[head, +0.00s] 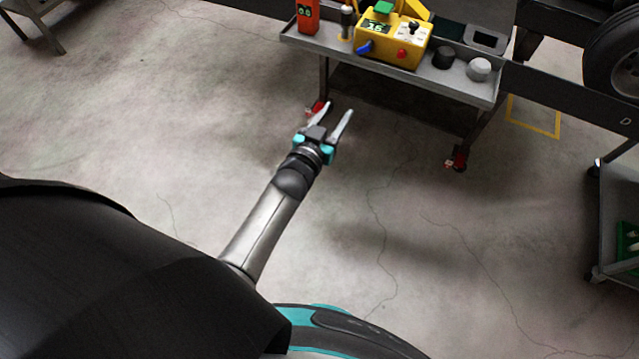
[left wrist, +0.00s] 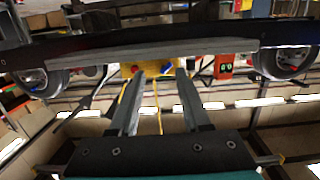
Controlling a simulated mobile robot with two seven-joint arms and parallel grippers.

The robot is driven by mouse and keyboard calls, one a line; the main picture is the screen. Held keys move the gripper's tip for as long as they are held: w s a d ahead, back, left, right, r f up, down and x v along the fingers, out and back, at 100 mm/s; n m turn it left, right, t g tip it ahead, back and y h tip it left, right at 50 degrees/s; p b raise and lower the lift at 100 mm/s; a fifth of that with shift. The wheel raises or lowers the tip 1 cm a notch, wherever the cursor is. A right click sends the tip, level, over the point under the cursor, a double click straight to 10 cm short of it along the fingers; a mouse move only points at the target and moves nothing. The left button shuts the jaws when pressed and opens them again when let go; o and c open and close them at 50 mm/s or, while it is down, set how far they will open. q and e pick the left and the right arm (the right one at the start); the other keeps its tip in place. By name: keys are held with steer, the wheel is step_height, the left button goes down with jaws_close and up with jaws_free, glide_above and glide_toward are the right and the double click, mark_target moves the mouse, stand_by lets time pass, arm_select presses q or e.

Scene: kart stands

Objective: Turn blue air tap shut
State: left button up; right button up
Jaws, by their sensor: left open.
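The blue air tap (head: 364,46) sticks out at the lower left of the yellow box (head: 388,47), which stands on a grey cart tray. My left gripper (head: 338,108) is open and empty over the floor, in front of the cart and apart from the tap. My right gripper is not in view.
The grey cart tray (head: 440,78) also bears an orange-red device (head: 308,16), a dark knob (head: 443,57) and a light grey knob (head: 479,69). Another cart (head: 615,200) stands at the right, below a wheel (head: 612,55). The floor around my left arm is clear.

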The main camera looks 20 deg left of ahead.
arm_select(q)
steer(key=s+f+g, duration=0.4)
steer(key=s+f, duration=0.5)
steer(key=f, duration=0.5)
steer(key=shift+d+f+g, duration=0.35)
steer(key=shift+d+g, duration=0.05)
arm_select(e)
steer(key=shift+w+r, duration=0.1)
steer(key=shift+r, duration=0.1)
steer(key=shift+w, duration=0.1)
